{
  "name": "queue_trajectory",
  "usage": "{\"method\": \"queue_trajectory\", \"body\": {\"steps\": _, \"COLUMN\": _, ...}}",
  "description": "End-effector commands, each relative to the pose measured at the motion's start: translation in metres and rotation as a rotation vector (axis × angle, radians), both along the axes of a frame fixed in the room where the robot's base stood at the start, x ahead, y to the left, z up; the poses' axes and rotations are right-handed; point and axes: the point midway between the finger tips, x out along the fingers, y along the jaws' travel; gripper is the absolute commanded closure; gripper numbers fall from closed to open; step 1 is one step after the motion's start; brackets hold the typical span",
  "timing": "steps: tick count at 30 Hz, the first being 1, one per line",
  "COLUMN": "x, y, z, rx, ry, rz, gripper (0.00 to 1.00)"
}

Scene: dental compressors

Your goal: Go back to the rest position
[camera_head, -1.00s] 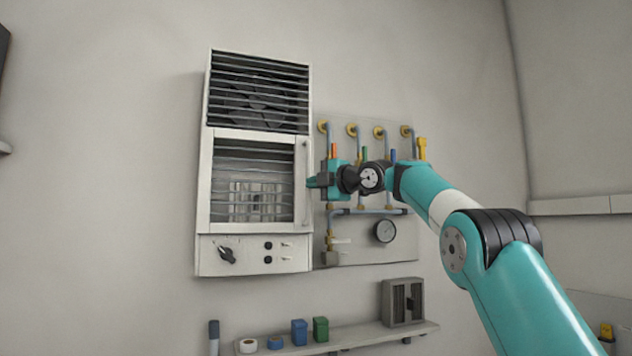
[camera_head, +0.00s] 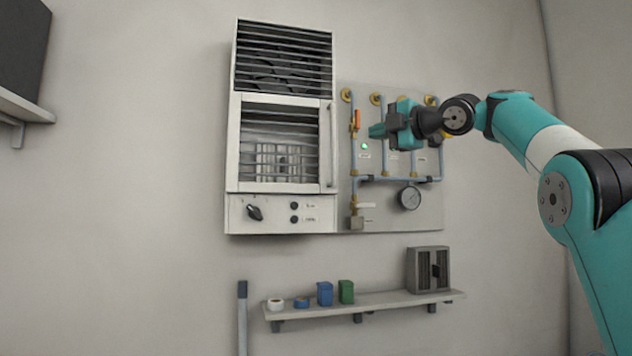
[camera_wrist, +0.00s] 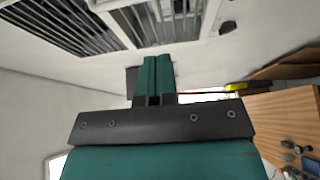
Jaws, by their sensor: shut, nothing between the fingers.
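My gripper (camera_head: 377,131) is in front of the pipe panel (camera_head: 432,215) in the head view, just right of the white cabinet (camera_head: 232,150). Its teal fingers point left toward the cabinet and hold nothing. In the wrist view the two fingers (camera_wrist: 155,76) lie side by side, closed together. The cabinet's louvred front (camera_wrist: 170,22) shows beyond them at the top. My gripper and wrist hide part of the panel's pipes and valves. An orange-handled valve (camera_head: 357,118) and a lit green lamp (camera_head: 365,146) show left of the gripper.
A round gauge (camera_head: 409,198) sits low on the panel. Below, a wall shelf (camera_head: 385,302) carries small cups, bins and a grey box (camera_head: 428,270). Another shelf (camera_head: 25,107) is at the far left. A wooden surface (camera_wrist: 285,125) shows in the wrist view.

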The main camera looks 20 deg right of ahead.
Motion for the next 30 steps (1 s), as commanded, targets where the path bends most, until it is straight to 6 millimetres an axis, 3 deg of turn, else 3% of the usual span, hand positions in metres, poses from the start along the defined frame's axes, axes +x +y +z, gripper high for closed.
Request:
{"method": "queue_trajectory", "body": {"steps": 6, "x": 0.000, "y": 0.002, "z": -0.001, "rx": 0.006, "ry": 0.006, "rz": 0.004, "gripper": 1.00}}
{"method": "queue_trajectory", "body": {"steps": 10, "x": 0.004, "y": 0.021, "z": -0.017, "rx": 0.088, "ry": 0.088, "rz": 0.016, "gripper": 1.00}}
{"method": "queue_trajectory", "body": {"steps": 14, "x": 0.006, "y": 0.066, "z": -0.062, "rx": 0.275, "ry": 0.302, "rz": 0.030, "gripper": 1.00}}
{"method": "queue_trajectory", "body": {"steps": 17, "x": -0.006, "y": 0.110, "z": -0.114, "rx": 0.434, "ry": 0.525, "rz": 0.020, "gripper": 1.00}}
{"method": "queue_trajectory", "body": {"steps": 20, "x": -0.032, "y": 0.153, "z": -0.170, "rx": 0.566, "ry": 0.756, "rz": -0.017, "gripper": 1.00}}
{"method": "queue_trajectory", "body": {"steps": 23, "x": -0.072, "y": 0.192, "z": -0.230, "rx": 0.665, "ry": 0.988, "rz": -0.081, "gripper": 1.00}}
{"method": "queue_trajectory", "body": {"steps": 27, "x": -0.143, "y": 0.230, "z": -0.309, "rx": 0.746, "ry": 1.282, "rz": -0.216, "gripper": 1.00}}
{"method": "queue_trajectory", "body": {"steps": 30, "x": -0.202, "y": 0.246, "z": -0.361, "rx": 0.768, "ry": 1.463, "rz": -0.339, "gripper": 1.00}}
